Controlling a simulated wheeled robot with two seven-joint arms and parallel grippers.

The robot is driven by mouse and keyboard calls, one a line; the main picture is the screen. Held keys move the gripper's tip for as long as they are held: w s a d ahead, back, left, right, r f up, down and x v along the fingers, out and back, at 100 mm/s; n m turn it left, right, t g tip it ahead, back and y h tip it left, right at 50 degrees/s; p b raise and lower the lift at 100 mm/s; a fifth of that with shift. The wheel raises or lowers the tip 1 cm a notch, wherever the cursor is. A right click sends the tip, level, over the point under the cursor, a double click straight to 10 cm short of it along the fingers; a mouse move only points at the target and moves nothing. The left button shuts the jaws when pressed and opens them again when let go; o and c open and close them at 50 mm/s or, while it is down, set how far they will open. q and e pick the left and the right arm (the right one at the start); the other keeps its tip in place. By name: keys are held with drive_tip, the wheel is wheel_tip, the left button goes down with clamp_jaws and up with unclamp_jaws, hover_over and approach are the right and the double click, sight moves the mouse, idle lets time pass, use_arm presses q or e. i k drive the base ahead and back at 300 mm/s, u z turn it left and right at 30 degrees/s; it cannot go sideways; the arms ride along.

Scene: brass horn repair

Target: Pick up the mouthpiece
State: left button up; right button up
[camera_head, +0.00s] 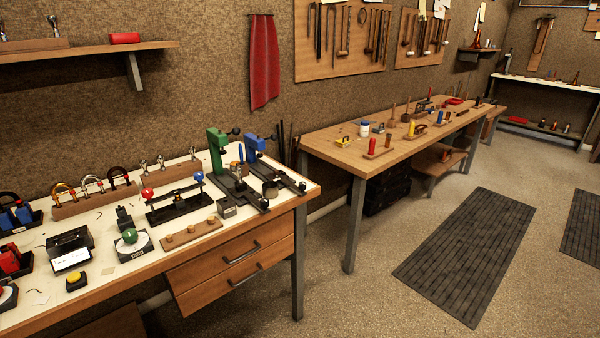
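Small silver pieces shaped like mouthpieces (161,161) stand upright in a wooden block (170,174) at the back of the left bench. Another silver piece of similar shape (53,25) stands on a block on the wall shelf at the upper left. They are too small to tell for certain which one is the mouthpiece. Neither of my grippers is in view.
The pale-topped left bench (100,291) holds several clamps, gauges and a green vise (218,150). A wooden bench (330,149) with tools stands along the wall. A dark mat (468,255) lies on the open floor at right.

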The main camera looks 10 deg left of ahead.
sight(239, 169)
drive_tip(key=z, duration=0.8)
drive_tip(key=i, duration=3.15)
drive_tip(key=u, duration=1.8)
